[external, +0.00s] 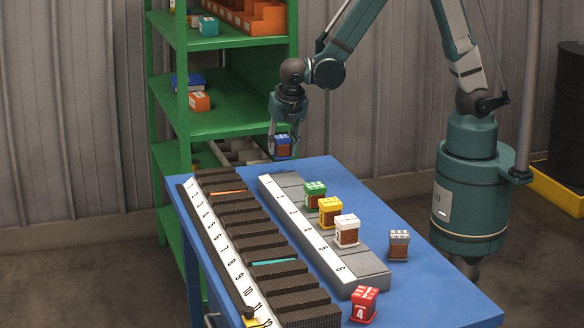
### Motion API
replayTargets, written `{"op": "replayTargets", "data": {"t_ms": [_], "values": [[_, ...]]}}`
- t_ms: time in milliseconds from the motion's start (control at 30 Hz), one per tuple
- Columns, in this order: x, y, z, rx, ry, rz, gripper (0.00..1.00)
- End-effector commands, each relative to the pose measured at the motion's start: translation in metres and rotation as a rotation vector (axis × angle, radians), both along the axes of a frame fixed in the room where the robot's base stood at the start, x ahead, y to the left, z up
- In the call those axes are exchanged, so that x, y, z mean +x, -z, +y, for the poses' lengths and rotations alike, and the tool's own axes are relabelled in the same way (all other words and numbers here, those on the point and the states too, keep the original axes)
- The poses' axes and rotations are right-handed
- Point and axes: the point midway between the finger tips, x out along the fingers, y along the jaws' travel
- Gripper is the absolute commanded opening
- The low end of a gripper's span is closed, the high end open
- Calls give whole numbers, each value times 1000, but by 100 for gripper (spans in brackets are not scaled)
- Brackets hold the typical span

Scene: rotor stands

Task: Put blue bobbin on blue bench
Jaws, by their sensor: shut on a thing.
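My gripper (283,150) is shut on the blue bobbin (282,142), a small brown block with a blue top. It holds the bobbin upright in the air near the far end of the blue bench (425,290). A gap shows between the bobbin and the bench top in the picture, but the exact height is hard to tell. The fingers partly cover the bobbin's sides.
A grey numbered rack (360,275) bears green (315,195), yellow (330,211) and white (346,231) bobbins. A grey bobbin (399,245) and a red one (364,304) stand on the bench. A dark slotted rack (250,235) lies left; green shelves (225,95) stand behind.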

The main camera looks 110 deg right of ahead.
Motion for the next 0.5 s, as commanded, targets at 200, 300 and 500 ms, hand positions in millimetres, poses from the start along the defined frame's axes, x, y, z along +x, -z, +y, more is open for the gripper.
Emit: {"op": "replayTargets", "data": {"t_ms": [200,300,500], "values": [[0,14,0,0,0,0,15],[0,15,0,0,0,0,15],[0,15,0,0,0,0,15]]}}
